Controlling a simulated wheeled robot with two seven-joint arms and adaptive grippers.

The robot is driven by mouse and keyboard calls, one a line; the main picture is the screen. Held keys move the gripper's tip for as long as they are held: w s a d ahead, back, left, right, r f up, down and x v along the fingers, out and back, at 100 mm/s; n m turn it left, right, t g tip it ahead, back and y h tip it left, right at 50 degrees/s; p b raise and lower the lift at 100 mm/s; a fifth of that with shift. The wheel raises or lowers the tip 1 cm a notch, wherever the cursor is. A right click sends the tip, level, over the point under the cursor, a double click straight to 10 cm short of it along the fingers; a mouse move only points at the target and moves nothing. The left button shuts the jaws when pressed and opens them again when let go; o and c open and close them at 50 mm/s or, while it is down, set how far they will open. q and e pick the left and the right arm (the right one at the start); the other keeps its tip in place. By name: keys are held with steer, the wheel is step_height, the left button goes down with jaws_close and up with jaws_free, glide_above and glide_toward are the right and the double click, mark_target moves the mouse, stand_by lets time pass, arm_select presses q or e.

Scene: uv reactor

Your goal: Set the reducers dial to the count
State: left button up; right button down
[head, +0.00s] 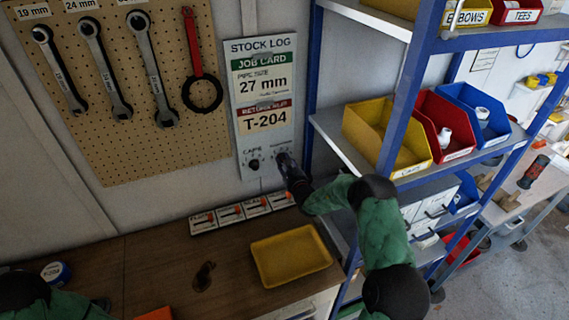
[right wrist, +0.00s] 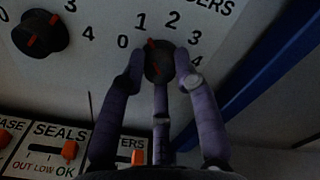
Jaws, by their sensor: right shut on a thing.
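The reducers dial (right wrist: 158,62) is a dark round knob on the grey stock log board (head: 229,97). In the right wrist view its label is partly cut off. Numbers 0 to 4 ring it, and its red mark points up and slightly left, toward the 1. My right gripper (right wrist: 160,75) has its purple-grey fingers closed around the knob. In the head view the right gripper (head: 286,164) covers most of that dial. The caps dial (head: 254,163) is left of it and untouched. My left gripper is out of view; only part of the left arm shows.
A red bin (head: 436,128) with white fittings stands between a yellow caps bin (head: 372,136) and a blue bin (head: 461,96); its label is unreadable. A blue shelf post stands right of the board. Slider cards (head: 230,214) and a yellow tray (head: 290,256) are below.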

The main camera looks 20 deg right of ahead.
steer(key=shift+s+f, duration=0.1)
steer(key=shift+f, duration=0.2)
steer(key=c, duration=0.9)
jaws_free()
steer(key=shift+d+r, duration=0.1)
steer(key=shift+r, duration=0.1)
steer(key=s, duration=1.2)
steer(key=shift+a, duration=0.4)
